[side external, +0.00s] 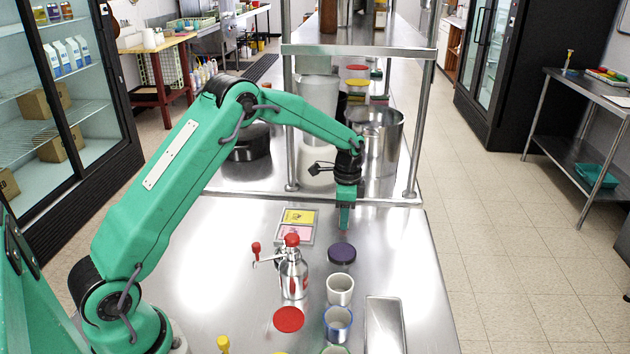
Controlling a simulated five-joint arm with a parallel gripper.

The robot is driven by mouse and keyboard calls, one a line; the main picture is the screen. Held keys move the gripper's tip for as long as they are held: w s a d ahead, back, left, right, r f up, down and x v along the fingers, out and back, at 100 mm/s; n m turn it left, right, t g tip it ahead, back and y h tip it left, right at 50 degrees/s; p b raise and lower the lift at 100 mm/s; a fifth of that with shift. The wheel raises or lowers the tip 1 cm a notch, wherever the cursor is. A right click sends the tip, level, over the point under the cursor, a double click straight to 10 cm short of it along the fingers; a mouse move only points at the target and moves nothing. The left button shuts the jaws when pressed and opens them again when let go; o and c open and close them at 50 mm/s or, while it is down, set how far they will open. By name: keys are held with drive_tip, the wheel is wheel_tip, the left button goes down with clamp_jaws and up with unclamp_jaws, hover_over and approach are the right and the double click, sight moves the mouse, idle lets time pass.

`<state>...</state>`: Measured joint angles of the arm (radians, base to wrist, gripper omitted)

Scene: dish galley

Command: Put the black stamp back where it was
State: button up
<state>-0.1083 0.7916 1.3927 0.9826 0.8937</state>
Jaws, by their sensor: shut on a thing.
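My gripper (345,217) points down above the steel table, behind the dark purple disc (341,253) and to the right of a framed tray with a yellow and a pink panel (315,240). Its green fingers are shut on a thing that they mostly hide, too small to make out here. I do not see the black stamp standing anywhere else on the table. Whether the held thing touches the table I cannot tell.
A metal pot-like dispenser with red knobs (292,275) stands left of a white cup (340,289) and a blue-rimmed cup (338,324). A red disc (288,319) and a steel tray (384,326) lie in front. Shelf posts and a steel pot (382,150) stand behind. The table's right side is clear.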

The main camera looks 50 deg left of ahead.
drive_tip(key=shift+f, duration=1.3)
drive_tip(key=shift+f, duration=0.15)
drive_tip(key=o, duration=0.9)
drive_tip(key=shift+c, duration=0.2)
drive_tip(key=r, duration=1.2)
drive_tip(key=shift+w+d+r, duration=0.15)
drive_tip(key=shift+d, duration=0.05)
drive_tip(key=shift+r, duration=0.1)
